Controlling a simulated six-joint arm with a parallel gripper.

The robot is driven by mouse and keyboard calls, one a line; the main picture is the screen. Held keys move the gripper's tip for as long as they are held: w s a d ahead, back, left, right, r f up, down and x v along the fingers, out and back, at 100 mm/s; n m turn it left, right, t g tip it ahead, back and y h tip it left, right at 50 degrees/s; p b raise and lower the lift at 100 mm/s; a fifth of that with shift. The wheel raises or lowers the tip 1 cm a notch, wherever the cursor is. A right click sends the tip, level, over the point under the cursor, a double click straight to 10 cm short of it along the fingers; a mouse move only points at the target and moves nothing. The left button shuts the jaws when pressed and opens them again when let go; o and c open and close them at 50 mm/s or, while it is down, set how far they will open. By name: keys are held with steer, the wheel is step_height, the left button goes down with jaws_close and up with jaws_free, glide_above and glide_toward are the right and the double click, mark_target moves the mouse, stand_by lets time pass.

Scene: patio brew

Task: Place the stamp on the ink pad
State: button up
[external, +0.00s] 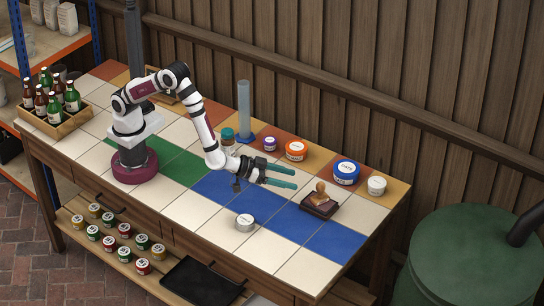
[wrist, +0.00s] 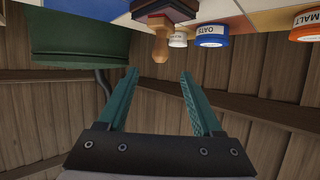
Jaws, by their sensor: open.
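The stamp (external: 320,188) has a tan wooden knob handle. It stands upright, handle up, on the dark ink pad (external: 322,208) at the right part of the table. In the wrist view, which looks upside down, the stamp's handle (wrist: 160,46) hangs from the top, with the pad partly cut off by the frame edge. My gripper (external: 296,179) has teal fingers, spread apart with nothing between them. It is left of the stamp and a little above the table, pointing right. The fingers also show apart in the wrist view (wrist: 160,74).
A blue OATS jar (external: 346,172) and a white jar (external: 377,185) stand behind and right of the stamp. An orange jar (external: 296,150) and purple jar (external: 270,144) stand behind my gripper. The front right tiles are clear.

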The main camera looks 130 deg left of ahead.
steer(key=s+d+r+m+h, duration=0.45)
steer(key=d+r+h, duration=0.25)
steer(key=d, duration=0.4)
steer(key=s+d+r+m+g+h, duration=0.3)
steer(key=s+d+m, duration=0.15)
steer(key=s, duration=0.45)
steer(key=s+a+m+g+y, duration=0.1)
steer(key=s+a+m+g, duration=0.1)
steer(key=s, duration=1.2)
steer(key=s+a+r+m+g+y, duration=0.1)
steer(key=s+g, duration=0.4)
steer(key=s, duration=0.8)
steer(key=shift+s+a+m+y, duration=0.4)
steer(key=shift+a+m, duration=0.4)
steer(key=shift+a, duration=0.15)
